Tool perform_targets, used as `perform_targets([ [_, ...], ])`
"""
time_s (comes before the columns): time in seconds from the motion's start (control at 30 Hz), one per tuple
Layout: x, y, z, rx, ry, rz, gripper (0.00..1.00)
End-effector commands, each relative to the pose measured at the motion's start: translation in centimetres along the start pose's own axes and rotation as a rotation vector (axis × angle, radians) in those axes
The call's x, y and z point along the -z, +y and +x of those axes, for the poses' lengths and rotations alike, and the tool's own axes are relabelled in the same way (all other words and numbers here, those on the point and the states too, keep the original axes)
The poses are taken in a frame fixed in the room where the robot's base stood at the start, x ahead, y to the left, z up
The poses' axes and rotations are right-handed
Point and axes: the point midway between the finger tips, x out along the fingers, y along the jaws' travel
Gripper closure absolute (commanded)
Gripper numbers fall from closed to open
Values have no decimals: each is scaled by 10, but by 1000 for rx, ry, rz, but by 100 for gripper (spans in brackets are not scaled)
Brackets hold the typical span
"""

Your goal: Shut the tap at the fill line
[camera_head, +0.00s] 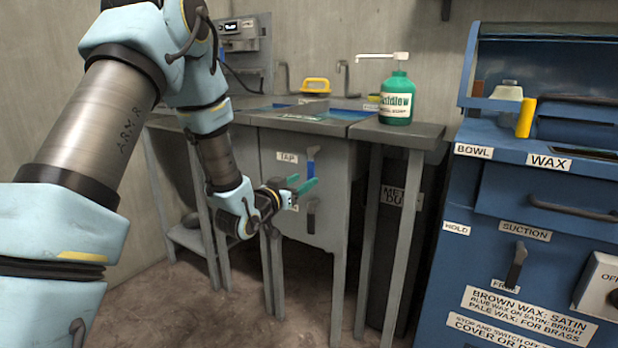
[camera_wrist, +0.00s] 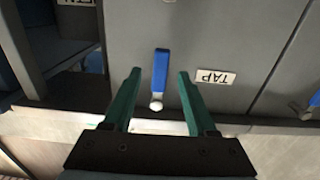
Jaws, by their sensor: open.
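The tap lever (camera_head: 311,153) is a blue handle on the grey cabinet front, beside the TAP label (camera_head: 288,157). In the wrist view the blue lever (camera_wrist: 160,70) lies between my fingers, with its pale round pivot (camera_wrist: 156,103) nearer the palm; the label (camera_wrist: 215,77) appears upside down. My gripper (camera_head: 301,183) has green fingers and is open, just below the lever in the head view. In the wrist view my gripper (camera_wrist: 159,73) has a gap on both sides of the lever, with no contact visible. No fill line can be made out.
A dark handle (camera_head: 311,216) sits lower on the same cabinet. A green soap bottle (camera_head: 397,100) and a yellow-handled item (camera_head: 315,86) stand on the bench. A blue machine (camera_head: 560,190) stands at right. Another blue lever (camera_wrist: 314,99) shows at the wrist view's right edge.

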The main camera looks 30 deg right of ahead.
Motion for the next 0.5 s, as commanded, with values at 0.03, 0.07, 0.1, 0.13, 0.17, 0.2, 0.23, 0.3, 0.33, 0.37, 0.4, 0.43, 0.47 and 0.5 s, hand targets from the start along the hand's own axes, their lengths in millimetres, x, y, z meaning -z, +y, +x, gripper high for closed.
perform_targets([
  [0.03, 0, -1, -12, 2, -2, -1, 43],
  [0.07, 0, -1, -18, 2, -2, -1, 43],
  [0.1, 0, 0, -25, 1, -1, -1, 43],
  [0.13, 0, 0, -30, 2, -2, -2, 43],
  [0.17, 0, 0, -35, 2, -1, -2, 43],
  [0.2, 0, 0, -41, 1, -2, -2, 43],
  [0.23, 0, 0, -45, 1, -2, -1, 43],
  [0.3, 0, 0, -52, 0, -1, -1, 43],
  [0.33, 0, 0, -55, 0, 0, 0, 43],
  [0.37, 0, 0, -57, 0, 0, 0, 43],
  [0.4, 0, 0, -59, 0, 0, 0, 43],
  [0.43, 0, 0, -60, 0, 0, 0, 43],
  [0.47, 0, 0, -60, 0, 0, 0, 43],
  [0.5, 0, 0, -61, 0, 1, 0, 43],
])
